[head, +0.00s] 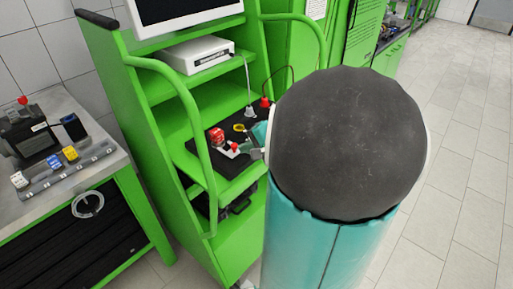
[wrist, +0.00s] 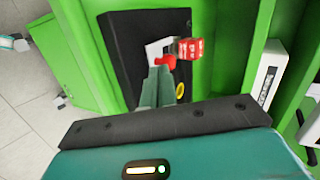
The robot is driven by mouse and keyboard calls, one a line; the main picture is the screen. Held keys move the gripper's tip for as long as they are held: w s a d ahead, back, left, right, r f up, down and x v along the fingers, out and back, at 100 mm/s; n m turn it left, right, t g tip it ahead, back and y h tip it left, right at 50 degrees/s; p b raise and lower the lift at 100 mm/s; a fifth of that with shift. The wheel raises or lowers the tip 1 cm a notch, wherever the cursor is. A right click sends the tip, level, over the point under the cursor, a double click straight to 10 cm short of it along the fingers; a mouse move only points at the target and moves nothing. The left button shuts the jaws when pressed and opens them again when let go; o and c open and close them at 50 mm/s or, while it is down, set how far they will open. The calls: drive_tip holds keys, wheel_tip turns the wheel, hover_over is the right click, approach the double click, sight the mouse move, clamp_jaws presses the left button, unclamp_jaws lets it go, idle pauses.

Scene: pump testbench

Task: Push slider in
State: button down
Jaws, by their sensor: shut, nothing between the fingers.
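A small device with a light grey plate (wrist: 157,46), a red knob (wrist: 165,62) and a red block with white lettering (wrist: 190,49) sits on a black mat (wrist: 122,42). I take the red knob to be the slider, but cannot tell how far in it is. In the head view the red block (head: 217,138) and red knob (head: 234,148) show on the green cart's shelf. My gripper (wrist: 159,72) is shut and empty, its tips right by the red knob. Whether they touch it is unclear. In the head view my arm partly hides my gripper (head: 247,149).
A yellow ring (head: 239,128) lies on the mat near the device. Red and white cable plugs (head: 265,102) stand behind it. A green handrail (head: 190,110) rises at the cart's front left. A white box (head: 197,54) sits on the shelf above. A workbench (head: 98,158) stands left.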

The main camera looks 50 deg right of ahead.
sight(236, 144)
drive_tip(key=shift+w, duration=0.3)
drive_tip(key=shift+w+a, duration=0.1)
drive_tip(key=shift+w, duration=1.75)
